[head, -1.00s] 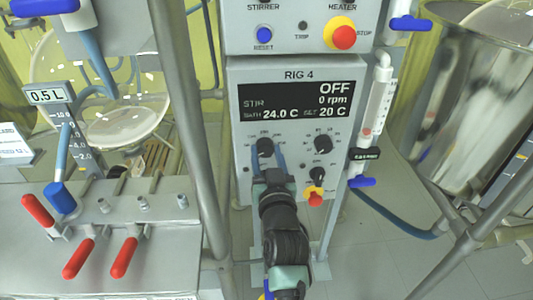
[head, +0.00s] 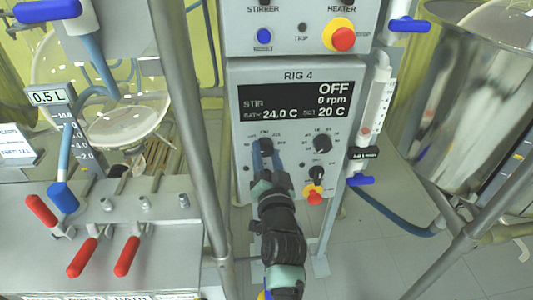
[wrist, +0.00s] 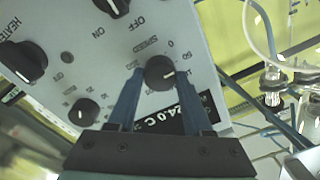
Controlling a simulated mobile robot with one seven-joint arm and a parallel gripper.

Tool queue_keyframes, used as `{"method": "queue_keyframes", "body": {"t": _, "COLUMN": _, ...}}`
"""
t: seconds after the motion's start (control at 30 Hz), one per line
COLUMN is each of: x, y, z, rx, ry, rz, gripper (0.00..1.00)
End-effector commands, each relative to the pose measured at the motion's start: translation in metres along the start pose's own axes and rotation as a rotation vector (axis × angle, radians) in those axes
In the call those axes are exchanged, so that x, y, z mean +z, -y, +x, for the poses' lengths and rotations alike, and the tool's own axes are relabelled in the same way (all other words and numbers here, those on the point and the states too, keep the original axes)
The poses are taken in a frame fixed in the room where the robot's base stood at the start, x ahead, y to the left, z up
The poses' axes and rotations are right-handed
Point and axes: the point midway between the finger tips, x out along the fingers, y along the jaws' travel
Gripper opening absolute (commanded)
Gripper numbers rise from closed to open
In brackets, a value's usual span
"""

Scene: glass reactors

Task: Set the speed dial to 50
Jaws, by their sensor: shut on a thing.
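The speed dial (head: 266,144) is a round black knob at the left of the control panel, below the display. It also shows in the wrist view (wrist: 160,72), with a pale pointer mark and "SPEED" lettering beside it. My gripper (head: 267,158) has its blue fingers on either side of the dial and is shut on it. In the wrist view, the two fingertips (wrist: 162,80) flank the knob. The display (head: 293,101) reads OFF, 0 rpm, 24.0 C and set 20 C.
A red and yellow button (head: 314,195) sits under that. A metal post (head: 190,120) stands left of the panel; a clear tube with a blue valve (head: 361,180) hangs at right.

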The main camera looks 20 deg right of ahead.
Motion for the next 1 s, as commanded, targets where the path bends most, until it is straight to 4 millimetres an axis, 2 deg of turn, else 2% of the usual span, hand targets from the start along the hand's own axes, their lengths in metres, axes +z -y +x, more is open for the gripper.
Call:
{"method": "queue_keyframes", "body": {"t": 0.27, "x": 0.002, "y": -0.001, "z": 0.000, "rx": 0.001, "ry": 0.003, "rz": 0.000, "gripper": 0.00}}
{"method": "queue_keyframes", "body": {"t": 0.3, "x": 0.002, "y": -0.001, "z": 0.000, "rx": 0.001, "ry": 0.003, "rz": 0.000, "gripper": 0.52}}
{"method": "queue_keyframes", "body": {"t": 0.47, "x": 0.001, "y": -0.001, "z": 0.000, "rx": 0.001, "ry": 0.002, "rz": 0.000, "gripper": 0.80}}
{"method": "queue_keyframes", "body": {"t": 0.8, "x": 0.001, "y": 0.000, "z": -0.002, "rx": 0.000, "ry": 0.001, "rz": 0.000, "gripper": 0.80}}
{"method": "queue_keyframes", "body": {"t": 1.0, "x": 0.001, "y": -0.001, "z": -0.024, "rx": 0.002, "ry": 0.003, "rz": 0.000, "gripper": 0.80}}
